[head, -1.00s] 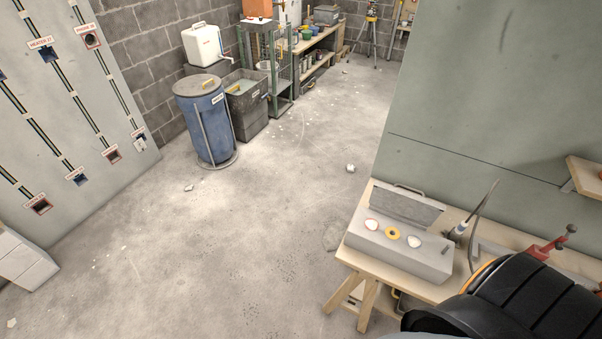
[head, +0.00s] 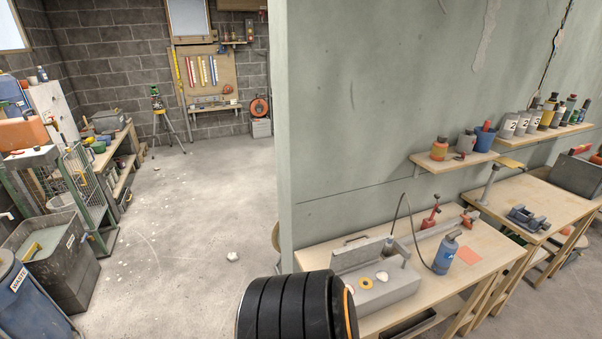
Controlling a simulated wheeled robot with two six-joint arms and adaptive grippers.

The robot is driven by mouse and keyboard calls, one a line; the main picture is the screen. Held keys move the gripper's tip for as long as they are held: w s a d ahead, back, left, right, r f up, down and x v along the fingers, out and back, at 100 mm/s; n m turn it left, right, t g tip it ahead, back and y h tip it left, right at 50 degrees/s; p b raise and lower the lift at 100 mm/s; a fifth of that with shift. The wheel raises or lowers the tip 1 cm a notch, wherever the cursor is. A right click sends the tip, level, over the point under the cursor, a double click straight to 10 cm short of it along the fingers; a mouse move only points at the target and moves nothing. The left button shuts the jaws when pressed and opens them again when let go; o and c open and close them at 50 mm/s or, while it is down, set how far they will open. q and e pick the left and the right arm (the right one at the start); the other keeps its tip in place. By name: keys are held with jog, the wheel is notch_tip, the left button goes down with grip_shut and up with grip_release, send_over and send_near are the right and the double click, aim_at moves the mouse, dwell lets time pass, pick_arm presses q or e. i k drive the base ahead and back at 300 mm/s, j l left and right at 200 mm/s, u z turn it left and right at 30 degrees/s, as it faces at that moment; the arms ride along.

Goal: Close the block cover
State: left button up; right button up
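A grey block (head: 393,295) lies on the wooden workbench (head: 478,261) at the lower middle right. Its grey cover (head: 358,253) stands raised along the block's far side, so the block is open. A yellow ring (head: 366,283) and two pale round spots show on its top face. The near left part of the block is hidden behind a black ribbed part of my own body. Neither of my grippers shows in the head view.
A blue torch bottle (head: 445,255) with a dark hose stands right of the block, and a red clamp (head: 431,216) is behind it. A green-grey wall (head: 350,150) rises behind the bench. The floor (head: 190,230) to the left is mostly clear.

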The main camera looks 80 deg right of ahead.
aim_at(347, 256)
jog(key=i+l+z, duration=0.1)
jog(key=i+z, duration=0.2)
jog(key=z, duration=0.15)
jog(key=i+z, duration=0.65)
jog(key=z, duration=0.2)
jog(key=i+j+z, duration=0.25)
jog(key=z, duration=0.2)
jog(key=i+l+z, duration=0.1)
jog(key=z, duration=0.4)
jog(key=i+z, duration=0.25)
jog(key=z, duration=0.25)
jog(key=i+z, duration=0.2)
jog(key=z, duration=0.3)
jog(key=i+j+z, duration=0.1)
jog(key=z, duration=0.4)
jog(key=i+j+z, duration=0.2)
jog(key=z, duration=0.25)
jog(key=i+j+z, duration=0.1)
jog(key=z, duration=0.4)
jog(key=j+z, duration=0.35)
jog(key=z, duration=0.15)
jog(key=i+j+z, duration=0.2)
jog(key=j+z, duration=0.25)
jog(key=i+j, duration=0.05)
